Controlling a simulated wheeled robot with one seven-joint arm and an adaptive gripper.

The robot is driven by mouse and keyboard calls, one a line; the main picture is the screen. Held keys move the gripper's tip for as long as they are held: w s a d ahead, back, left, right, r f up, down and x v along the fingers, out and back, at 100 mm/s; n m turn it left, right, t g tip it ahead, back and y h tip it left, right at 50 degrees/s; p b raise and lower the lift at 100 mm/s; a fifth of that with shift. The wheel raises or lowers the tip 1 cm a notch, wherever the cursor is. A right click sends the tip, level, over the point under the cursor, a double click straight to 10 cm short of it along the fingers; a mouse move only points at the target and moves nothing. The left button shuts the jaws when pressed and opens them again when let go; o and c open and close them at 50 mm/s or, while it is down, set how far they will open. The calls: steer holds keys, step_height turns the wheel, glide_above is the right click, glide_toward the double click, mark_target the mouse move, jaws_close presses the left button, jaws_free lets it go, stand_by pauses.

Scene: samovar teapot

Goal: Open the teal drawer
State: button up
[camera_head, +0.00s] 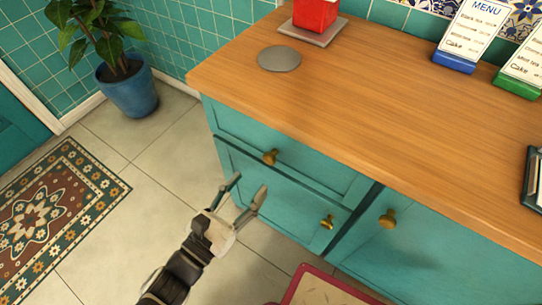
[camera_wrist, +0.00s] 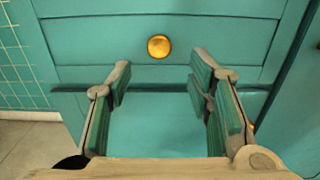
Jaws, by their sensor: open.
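The teal drawer (camera_head: 315,168) is the upper front at the left end of the wooden-topped counter, and it looks shut. Its round brass knob (camera_head: 270,157) is in clear view. In the wrist view the knob (camera_wrist: 159,46) sits at upper centre, beyond the fingertips and sideways between them. My gripper (camera_head: 250,187) is open and empty, in front of the cabinet and lower in the picture than the knob. Its two spread fingers also show in the wrist view (camera_wrist: 160,72). The fingers appear apart from the knob; the exact distance is unclear.
Below the drawer is a teal door (camera_head: 285,200) with a brass knob (camera_head: 327,222). Another teal door (camera_head: 430,245) stands to its right. A red-edged chair or stool seat (camera_head: 325,290) is at bottom centre. Tiled floor (camera_head: 150,165) is open at left, near a potted plant (camera_head: 128,90).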

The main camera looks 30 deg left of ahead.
mark_target(268, 162)
steer(key=w, duration=0.3)
steer(key=w+b, duration=0.1)
steer(key=w, duration=0.2)
steer(key=w+b, duration=0.1)
steer(key=w, duration=0.2)
steer(key=shift+w+d, duration=0.2)
steer(key=shift+d, duration=0.15)
jaws_close()
